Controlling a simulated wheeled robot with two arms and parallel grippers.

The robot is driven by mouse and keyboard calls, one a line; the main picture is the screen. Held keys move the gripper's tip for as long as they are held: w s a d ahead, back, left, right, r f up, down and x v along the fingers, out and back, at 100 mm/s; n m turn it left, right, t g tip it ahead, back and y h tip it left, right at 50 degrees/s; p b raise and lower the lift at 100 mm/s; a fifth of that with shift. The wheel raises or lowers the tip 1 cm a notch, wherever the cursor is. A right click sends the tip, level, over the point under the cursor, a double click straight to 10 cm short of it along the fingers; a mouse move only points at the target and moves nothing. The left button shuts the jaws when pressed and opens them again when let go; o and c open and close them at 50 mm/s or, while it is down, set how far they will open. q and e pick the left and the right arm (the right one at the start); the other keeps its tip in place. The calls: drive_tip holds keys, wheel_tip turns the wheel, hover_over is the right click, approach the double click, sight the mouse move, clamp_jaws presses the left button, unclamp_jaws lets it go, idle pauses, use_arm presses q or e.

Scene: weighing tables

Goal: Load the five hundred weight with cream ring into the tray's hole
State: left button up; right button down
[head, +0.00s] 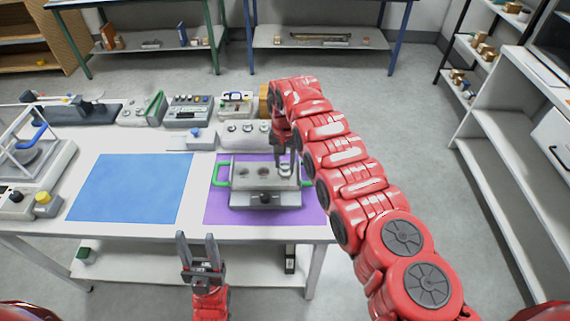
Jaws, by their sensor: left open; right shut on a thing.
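The grey tray (240,184) with green handles stands on the purple mat (220,212). Two dark round holes show in its top, at the left and the middle. My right gripper (286,158) reaches down over the right part of the tray. It is shut on a small pale, silvery weight (286,169). The weight is at or just above the tray top; I cannot tell whether it sits in a hole, and its ring colour is too small to read. My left gripper (197,240) is open and empty, in front of the table's front edge.
A blue mat (132,187) lies bare left of the purple one. Behind the tray stand a block with several silvery knobs (243,133) and grey instruments (188,110). A glass-sided balance (30,155) stands at far left. My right arm covers the table's right side.

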sight(284, 165)
drive_tip(key=shift+f, duration=0.15)
drive_tip(key=shift+c, duration=2.3)
unclamp_jaws()
drive_tip(key=shift+r, duration=0.3)
drive_tip(key=shift+w+r, duration=0.1)
drive_tip(key=shift+r, duration=0.2)
wheel_tip(284, 165, up, 11)
drive_tip(key=b, duration=0.2)
